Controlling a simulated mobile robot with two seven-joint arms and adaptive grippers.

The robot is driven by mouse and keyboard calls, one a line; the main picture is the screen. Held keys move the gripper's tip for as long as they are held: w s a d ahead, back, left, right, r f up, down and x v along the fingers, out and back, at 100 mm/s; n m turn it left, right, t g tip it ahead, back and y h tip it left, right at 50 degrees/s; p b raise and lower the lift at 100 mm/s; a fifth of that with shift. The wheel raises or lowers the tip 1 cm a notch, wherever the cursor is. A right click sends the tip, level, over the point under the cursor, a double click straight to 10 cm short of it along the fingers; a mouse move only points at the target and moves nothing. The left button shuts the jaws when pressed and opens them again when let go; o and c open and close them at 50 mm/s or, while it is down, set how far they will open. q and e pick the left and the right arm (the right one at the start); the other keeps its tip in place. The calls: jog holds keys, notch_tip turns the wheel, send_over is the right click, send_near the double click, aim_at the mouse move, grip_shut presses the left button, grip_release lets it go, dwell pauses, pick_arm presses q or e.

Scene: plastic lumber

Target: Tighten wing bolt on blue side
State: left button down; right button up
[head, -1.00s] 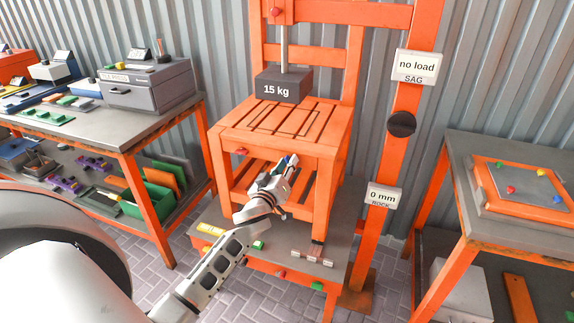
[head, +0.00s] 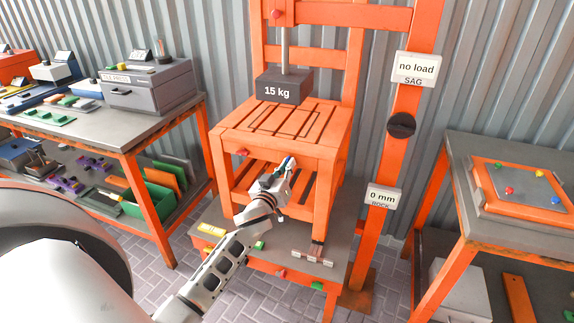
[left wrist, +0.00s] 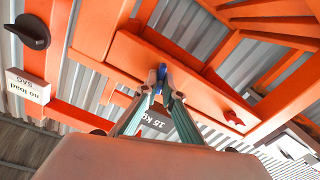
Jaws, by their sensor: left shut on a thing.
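An orange slatted stool-like frame (head: 283,128) stands on a grey-topped low platform in the head view. My left gripper (head: 285,168) is at its front, below the top slats. In the left wrist view the fingertips of my left gripper (left wrist: 164,84) are closed on a small blue wing bolt (left wrist: 162,72) at the orange rail. The wing bolt shows as a bit of blue in the head view (head: 289,161), partly hidden by the gripper. A red wing bolt (head: 242,153) sits at the left front corner. My right gripper is not in view.
A grey 15 kg weight (head: 284,86) hangs on a rod above the slats. Signs reading "no load" (head: 416,68) and "0 mm" (head: 384,197) are on the orange post. Benches stand left (head: 150,125) and right (head: 460,150).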

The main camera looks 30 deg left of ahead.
pick_arm(q)
jog(key=m, duration=0.7)
jog(key=m+p, duration=0.1)
jog(key=m, duration=0.6)
jog(key=m+p, duration=0.1)
jog(key=m, duration=0.5)
jog(key=shift+w+d+r+m, duration=0.15)
jog(key=shift+w+r+m, duration=0.1)
jog(key=shift+m, duration=0.15)
jog(key=c, duration=2.2)
grip_release()
jog(key=shift+s, duration=0.1)
jog(key=shift+f, duration=0.15)
